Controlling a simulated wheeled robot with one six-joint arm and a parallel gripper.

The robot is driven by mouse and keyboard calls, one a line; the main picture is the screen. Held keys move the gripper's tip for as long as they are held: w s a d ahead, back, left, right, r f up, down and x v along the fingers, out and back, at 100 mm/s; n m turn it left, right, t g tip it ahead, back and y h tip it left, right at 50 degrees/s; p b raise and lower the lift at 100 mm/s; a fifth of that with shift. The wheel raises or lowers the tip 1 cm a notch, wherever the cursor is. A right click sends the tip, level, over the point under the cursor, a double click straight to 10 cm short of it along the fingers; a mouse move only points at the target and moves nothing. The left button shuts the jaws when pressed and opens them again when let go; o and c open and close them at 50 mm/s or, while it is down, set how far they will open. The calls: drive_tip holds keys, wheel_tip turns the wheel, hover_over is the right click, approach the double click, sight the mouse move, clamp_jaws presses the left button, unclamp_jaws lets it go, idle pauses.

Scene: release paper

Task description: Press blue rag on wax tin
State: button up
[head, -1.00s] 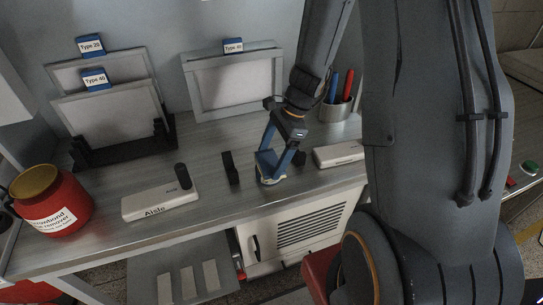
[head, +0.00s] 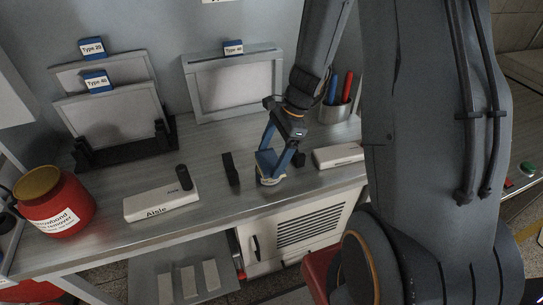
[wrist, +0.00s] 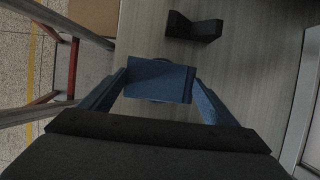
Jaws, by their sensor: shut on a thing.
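My gripper (head: 271,160) points down at the front of the workbench and is shut on the blue rag (head: 265,161). In the wrist view the rag (wrist: 158,79) is a flat blue rectangle held between both fingers. A pale, yellowish round thing, seemingly the wax tin (head: 271,182), shows just under the rag. In the wrist view the rag hides nearly all of it, and only a dark curved edge shows below. I cannot tell whether rag and tin touch.
A dark bracket (head: 231,169) stands just left of my gripper. A white box (head: 337,155) lies to the right, and a white block marked Aisle (head: 160,204) to the left. A red tub (head: 57,208), frames and a pen cup (head: 334,112) stand farther out. The bench front edge is close.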

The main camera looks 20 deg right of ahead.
sight(271, 160)
drive_tip(key=shift+r+p, duration=2.55)
drive_tip(key=shift+r, duration=0.5)
